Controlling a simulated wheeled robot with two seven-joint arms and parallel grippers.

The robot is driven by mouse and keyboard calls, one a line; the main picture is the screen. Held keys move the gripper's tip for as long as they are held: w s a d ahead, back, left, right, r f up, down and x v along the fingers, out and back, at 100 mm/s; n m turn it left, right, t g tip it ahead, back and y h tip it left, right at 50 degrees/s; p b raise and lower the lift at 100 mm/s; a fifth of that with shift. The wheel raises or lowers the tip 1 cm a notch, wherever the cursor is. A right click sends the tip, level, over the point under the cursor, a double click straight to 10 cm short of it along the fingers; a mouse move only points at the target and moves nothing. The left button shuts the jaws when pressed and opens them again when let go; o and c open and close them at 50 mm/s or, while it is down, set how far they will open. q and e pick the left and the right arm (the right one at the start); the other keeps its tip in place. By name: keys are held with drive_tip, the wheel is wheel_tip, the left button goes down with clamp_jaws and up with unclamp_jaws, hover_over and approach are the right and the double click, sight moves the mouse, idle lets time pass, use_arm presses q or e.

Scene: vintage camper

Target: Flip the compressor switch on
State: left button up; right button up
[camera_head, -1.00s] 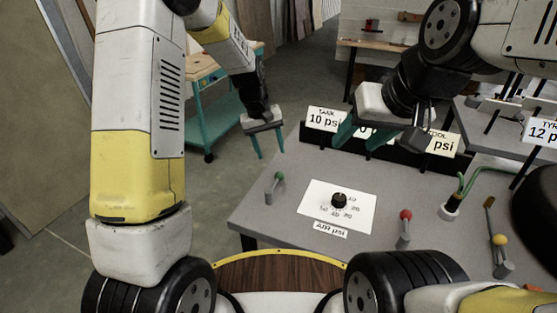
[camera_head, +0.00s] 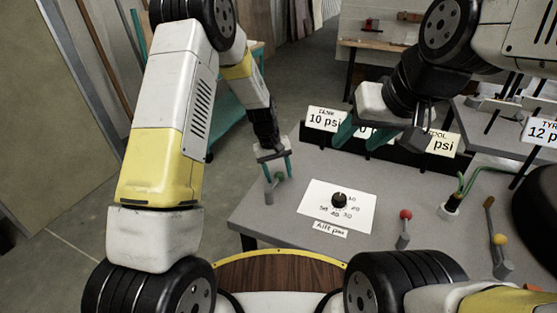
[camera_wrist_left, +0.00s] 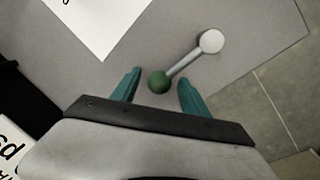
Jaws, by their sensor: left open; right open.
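Several lever switches stand on the grey table, and none shows a readable compressor label. A green-knobbed lever (camera_head: 269,190) stands near the table's left edge. My left gripper (camera_head: 278,176) is open right at it. In the left wrist view the lever's green ball (camera_wrist_left: 159,82) lies between the spread teal fingers of my left gripper (camera_wrist_left: 158,88), with a gap on both sides. The lever's grey rod runs up right to a round base. A red-knobbed lever (camera_head: 404,228) and a yellow-knobbed lever (camera_head: 501,256) stand further right. My right gripper (camera_head: 358,138) is open and empty over the table's back.
A black dial (camera_head: 339,200) sits on a white card marked "AIR psi". Signs reading "10 psi" (camera_head: 325,120) and others stand on a black rack at the back. A green tube (camera_head: 466,184) rises from a holder at right. Floor is clear left of the table.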

use_arm(q)
clamp_jaws()
idle(1.4)
